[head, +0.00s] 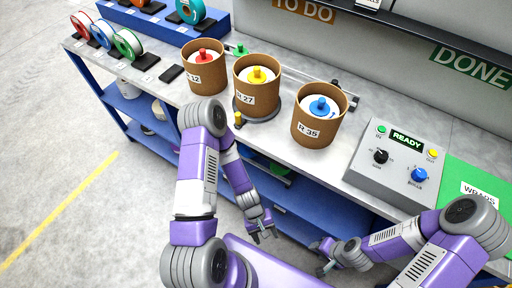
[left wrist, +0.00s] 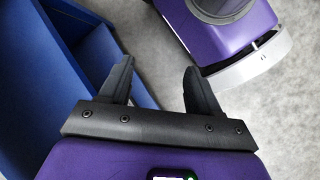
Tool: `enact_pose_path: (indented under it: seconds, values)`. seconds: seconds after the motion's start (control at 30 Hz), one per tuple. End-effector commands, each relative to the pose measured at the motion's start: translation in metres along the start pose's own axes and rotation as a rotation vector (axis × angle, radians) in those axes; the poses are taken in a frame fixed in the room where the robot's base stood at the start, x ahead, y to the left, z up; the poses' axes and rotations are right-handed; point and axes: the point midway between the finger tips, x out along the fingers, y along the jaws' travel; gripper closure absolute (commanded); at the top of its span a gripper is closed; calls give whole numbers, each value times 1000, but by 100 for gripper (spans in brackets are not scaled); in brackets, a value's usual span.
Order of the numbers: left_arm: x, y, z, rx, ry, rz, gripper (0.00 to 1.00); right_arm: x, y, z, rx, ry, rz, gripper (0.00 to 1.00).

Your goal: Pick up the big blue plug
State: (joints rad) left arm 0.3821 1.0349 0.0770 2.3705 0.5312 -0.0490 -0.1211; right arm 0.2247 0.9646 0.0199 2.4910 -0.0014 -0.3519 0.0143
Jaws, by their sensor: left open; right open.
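A blue plug (head: 320,106) sits in the top of the brown drum labelled R 35 (head: 312,131), the rightmost of three drums on the bench. My left gripper (head: 263,233) is open and empty, in front of the bench and below the level of its top, well apart from the plug. Its two spread fingers also show in the left wrist view (left wrist: 159,80), with nothing between them. My right gripper (head: 322,257) is open and empty, low in front of the bench to the right of the left one.
Drums with a red plug (head: 204,56) and a yellow plug (head: 257,76) stand left of R 35. A grey control box (head: 372,175) with a blue knob stands to its right. The bench front edge and blue shelves (head: 300,208) lie between my grippers and the drums.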

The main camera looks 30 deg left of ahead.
Motion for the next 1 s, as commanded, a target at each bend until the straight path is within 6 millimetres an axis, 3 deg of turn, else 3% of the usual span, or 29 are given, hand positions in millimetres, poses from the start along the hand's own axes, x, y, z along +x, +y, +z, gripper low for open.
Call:
enact_pose_path:
  seconds: [0.17,0.27,0.37,0.53,0.67,0.8,0.9,1.0]
  values:
    - [2,34,8,-406,-220,166,37,-4,-1,0,0,0,0,57]
    - [-5,65,-4,-625,-322,320,37,-5,-2,0,0,0,0,57]
    - [-20,96,-33,-837,-396,515,37,-7,-2,0,0,0,0,57]
    - [-58,125,-117,-1175,-434,914,37,-9,-4,0,0,1,0,57]
    - [-91,113,-191,-1399,-373,1225,37,-11,-4,0,0,1,0,57]
    - [-120,74,-257,-1590,-245,1508,37,-13,-5,0,0,1,0,57]
    - [-134,42,-288,-1691,-144,1654,37,-14,-5,0,0,1,0,57]
    - [-142,18,-306,-1754,-64,1745,37,-14,-5,0,0,1,0,57]
